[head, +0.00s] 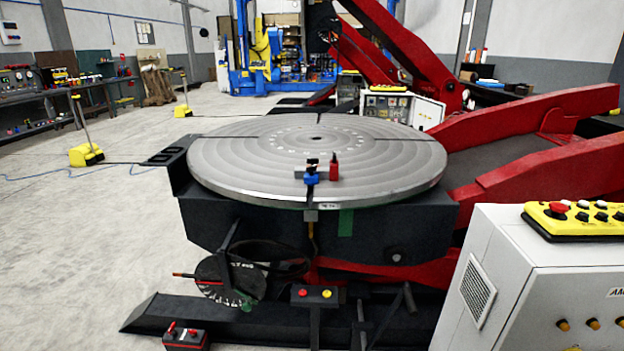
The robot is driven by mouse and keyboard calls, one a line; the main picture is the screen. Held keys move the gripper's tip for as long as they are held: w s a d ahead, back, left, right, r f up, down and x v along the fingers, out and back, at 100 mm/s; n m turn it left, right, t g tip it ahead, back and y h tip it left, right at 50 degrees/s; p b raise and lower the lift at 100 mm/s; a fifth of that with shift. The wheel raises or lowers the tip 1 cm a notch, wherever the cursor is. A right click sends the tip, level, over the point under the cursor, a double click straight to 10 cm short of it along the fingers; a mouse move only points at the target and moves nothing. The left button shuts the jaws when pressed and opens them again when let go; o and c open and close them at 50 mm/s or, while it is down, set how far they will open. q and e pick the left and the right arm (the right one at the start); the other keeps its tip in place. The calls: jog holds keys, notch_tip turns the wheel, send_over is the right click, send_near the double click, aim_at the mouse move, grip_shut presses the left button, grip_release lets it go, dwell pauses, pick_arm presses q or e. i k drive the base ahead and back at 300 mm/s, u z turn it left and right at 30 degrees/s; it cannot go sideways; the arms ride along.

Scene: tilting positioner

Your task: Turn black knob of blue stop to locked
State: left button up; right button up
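The blue stop (311,179) is a small blue block at the front rim of the round grey turntable (240,165). A small black part, which looks like its black knob (312,162), sits on top of it. It is too small to tell whether the knob is locked. A small red piece (334,170) stands just right of the stop. Neither of my grippers is in view.
A grey control cabinet (520,290) with a yellow button box (575,220) stands at front right. Red arms (540,185) flank the turntable on the right. Open floor (80,240) lies left.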

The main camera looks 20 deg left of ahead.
aim_at(309, 170)
jog(key=u, duration=0.2)
jog(key=i, duration=1.15)
jog(key=u, duration=0.3)
